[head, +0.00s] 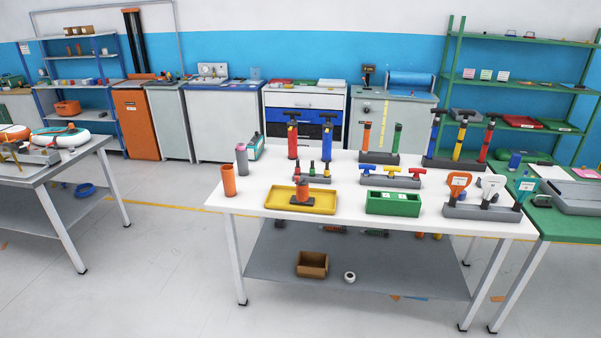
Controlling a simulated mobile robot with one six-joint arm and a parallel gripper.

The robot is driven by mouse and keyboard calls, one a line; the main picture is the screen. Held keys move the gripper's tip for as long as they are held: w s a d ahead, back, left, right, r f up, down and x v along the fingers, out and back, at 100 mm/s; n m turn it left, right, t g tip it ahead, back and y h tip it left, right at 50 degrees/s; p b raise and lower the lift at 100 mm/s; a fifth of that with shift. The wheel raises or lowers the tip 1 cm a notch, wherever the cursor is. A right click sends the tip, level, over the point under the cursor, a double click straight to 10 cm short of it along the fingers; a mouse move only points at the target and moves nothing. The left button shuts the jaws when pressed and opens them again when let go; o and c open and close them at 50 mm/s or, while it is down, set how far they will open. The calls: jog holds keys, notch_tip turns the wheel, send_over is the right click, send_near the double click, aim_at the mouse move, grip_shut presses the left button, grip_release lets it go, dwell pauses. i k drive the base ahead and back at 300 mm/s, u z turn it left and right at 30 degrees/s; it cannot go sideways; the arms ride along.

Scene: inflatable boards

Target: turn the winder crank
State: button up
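No thing in the head view is clearly a winder with a crank. A blue roll (411,83) lies on a grey cabinet (393,125) at the back, right of the middle, and may belong to a winder. A small dark upright device (368,76) stands left of the roll on the same cabinet. Both are too small to make out a crank handle. My gripper is not in view.
A white table (340,211) with several hand pumps, a yellow tray (275,202) and a green box (393,195) stands in front of the cabinet. A grey table (58,170) is at left, a green bench (570,220) at right. Floor between the tables is open.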

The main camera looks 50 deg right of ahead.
aim_at(302, 198)
jog(key=u, duration=0.05)
jog(key=i, duration=1)
